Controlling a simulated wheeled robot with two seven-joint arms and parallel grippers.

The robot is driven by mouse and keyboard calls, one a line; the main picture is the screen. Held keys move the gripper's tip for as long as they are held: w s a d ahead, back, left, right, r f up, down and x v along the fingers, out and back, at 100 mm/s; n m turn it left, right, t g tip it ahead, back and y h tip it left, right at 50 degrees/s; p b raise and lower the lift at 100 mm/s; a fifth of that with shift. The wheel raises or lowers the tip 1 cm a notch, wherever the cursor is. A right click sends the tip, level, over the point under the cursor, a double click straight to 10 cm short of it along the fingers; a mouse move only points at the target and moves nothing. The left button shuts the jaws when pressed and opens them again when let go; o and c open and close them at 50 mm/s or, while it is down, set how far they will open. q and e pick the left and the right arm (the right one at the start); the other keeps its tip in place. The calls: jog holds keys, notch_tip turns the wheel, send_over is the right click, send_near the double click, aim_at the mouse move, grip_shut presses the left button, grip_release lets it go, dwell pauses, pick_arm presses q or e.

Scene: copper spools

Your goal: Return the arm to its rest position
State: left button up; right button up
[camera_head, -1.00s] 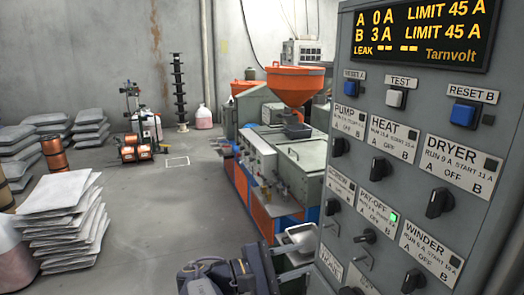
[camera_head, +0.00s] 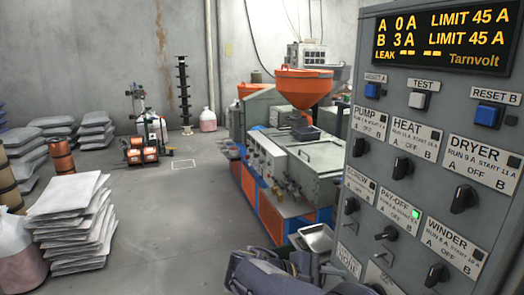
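A dark grey link of one of my arms (camera_head: 272,272) shows at the bottom middle, in front of the control panel's lower left edge. It seems to be my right arm, but the frame does not make this sure. Its gripper end is small, dark and partly cut off by the bottom edge. I cannot tell whether the fingers are open or shut, and no held object shows. My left gripper is not in view.
The grey control panel (camera_head: 402,203) stands close on the right, with knobs, buttons, a lit green lamp (camera_head: 415,213) and an amber display (camera_head: 440,37). The extruder machine (camera_head: 318,160) stands behind. Stacked bags (camera_head: 75,222) are at left; middle floor is open.

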jog(key=s+d+f+m+g+y, duration=0.4)
jog(key=s+d+f+y, duration=0.2)
jog(key=s+d+y, duration=0.25)
jog(key=s+a+r+m+t+y, duration=0.1)
jog(key=s+m+t+y, duration=0.2)
jog(key=s, duration=0.4)
jog(key=s+a+r+m+t+y, duration=0.1)
jog(key=s+a+m+t+y, duration=0.1)
jog(key=s+m+t+y, duration=0.2)
jog(key=s+m+y, duration=0.1)
jog(key=s+m, duration=0.1)
jog(key=s, duration=0.1)
jog(key=shift+s+r+y, duration=0.15)
jog(key=shift+r+y, duration=0.1)
jog(key=shift+y, duration=0.1)
dwell(0.6)
